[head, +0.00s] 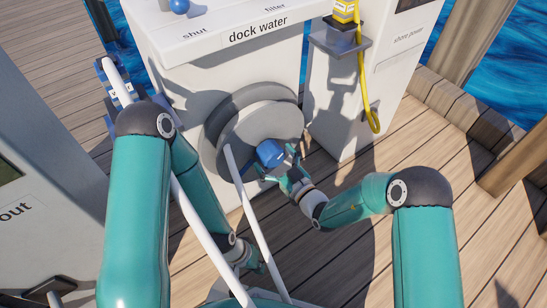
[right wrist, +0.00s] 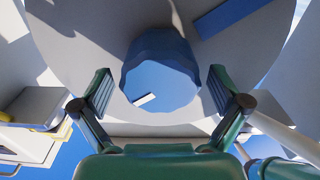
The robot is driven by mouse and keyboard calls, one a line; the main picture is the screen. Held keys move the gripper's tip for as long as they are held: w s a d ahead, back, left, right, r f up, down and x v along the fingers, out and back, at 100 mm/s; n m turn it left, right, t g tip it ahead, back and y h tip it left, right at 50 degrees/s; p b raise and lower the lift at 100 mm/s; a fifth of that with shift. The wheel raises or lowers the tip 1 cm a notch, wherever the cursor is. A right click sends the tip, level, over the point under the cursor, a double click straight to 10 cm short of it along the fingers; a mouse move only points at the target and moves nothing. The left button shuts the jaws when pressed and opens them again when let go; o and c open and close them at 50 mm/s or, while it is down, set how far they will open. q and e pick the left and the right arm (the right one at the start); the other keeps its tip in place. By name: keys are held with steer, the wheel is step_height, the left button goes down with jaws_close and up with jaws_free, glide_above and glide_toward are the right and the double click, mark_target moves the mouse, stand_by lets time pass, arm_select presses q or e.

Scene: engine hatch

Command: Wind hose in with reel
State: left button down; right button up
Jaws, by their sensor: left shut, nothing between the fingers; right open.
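The grey-white hose reel (head: 245,122) stands on the front of the dock water cabinet. A blue knob (head: 270,153) sticks out from its face. My right gripper (head: 279,166) is open at the knob; in the right wrist view the knob (right wrist: 161,70) sits between the spread fingers (right wrist: 160,92), with gaps visible on both sides. A straight white hose-like length (head: 257,225) runs from the reel face down towards me. My left gripper (head: 257,262) is low over the deck, empty and shut, partly hidden by its arm.
The dock water cabinet (head: 220,50) carries a blue ball knob (head: 180,6). A shore power post (head: 385,75) with a hanging yellow cable (head: 364,90) stands to its right. Another white length (head: 190,210) passes behind my left arm. Wooden decking (head: 440,165) is open at the right.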

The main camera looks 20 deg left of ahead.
steer(key=c, duration=1.2)
steer(key=shift+o, duration=0.2)
